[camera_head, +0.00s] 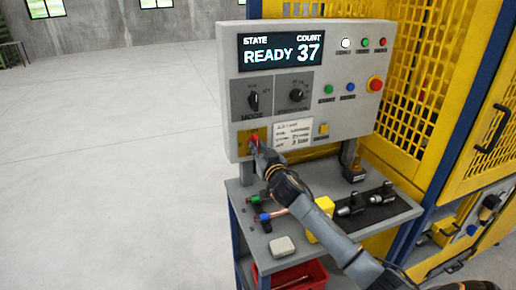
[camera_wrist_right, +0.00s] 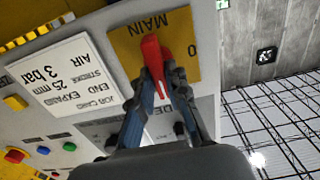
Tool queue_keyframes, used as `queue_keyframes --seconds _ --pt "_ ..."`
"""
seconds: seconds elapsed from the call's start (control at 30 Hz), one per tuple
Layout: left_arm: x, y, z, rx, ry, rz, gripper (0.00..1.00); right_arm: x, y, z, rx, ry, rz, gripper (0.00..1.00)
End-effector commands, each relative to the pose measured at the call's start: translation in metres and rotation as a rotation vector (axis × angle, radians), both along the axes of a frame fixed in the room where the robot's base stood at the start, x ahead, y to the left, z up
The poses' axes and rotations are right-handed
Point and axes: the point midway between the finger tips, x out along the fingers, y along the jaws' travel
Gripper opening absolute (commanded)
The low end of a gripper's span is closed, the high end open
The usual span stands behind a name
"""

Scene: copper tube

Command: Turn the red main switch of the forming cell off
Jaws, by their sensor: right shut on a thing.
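The red main switch (camera_head: 254,139) sits on a yellow plate (camera_head: 243,144) at the lower left of the grey control panel (camera_head: 232,120). My right gripper (camera_head: 257,148) reaches up to it from below. In the right wrist view the fingers (camera_wrist_right: 160,82) are closed around the red handle (camera_wrist_right: 151,49), one on each side. The plate (camera_wrist_right: 128,49) there carries the words MAIN and 0, seen upside down; the rest of its marking is hidden. The panel display (camera_head: 282,51) reads READY and 37. My left gripper is not in view.
A label card (camera_head: 293,134), dark knobs (camera_head: 253,101) and coloured buttons are close by on the panel. Below, a grey shelf (camera_head: 330,226) holds tools, a yellow block (camera_head: 325,206) and a pale block (camera_head: 282,246). A yellow mesh guard (camera_head: 415,70) stands at right. Open floor lies left.

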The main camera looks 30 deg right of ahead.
Motion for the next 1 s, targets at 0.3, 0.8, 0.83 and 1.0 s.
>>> queue_keyframes --seconds 0.3,0.8,0.83,1.0 --pt "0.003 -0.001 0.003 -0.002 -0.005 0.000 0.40 0.000 0.001 0.000 -0.139 0.033 0.000 0.00" --pt "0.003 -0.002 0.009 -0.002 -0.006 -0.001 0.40 0.001 0.004 0.000 -0.587 0.140 0.001 0.00" --pt "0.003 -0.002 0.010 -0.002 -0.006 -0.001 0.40 0.001 0.004 0.000 -0.615 0.147 0.001 0.00" --pt "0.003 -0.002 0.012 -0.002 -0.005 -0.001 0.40 0.001 0.005 -0.001 -0.772 0.185 0.001 0.00"
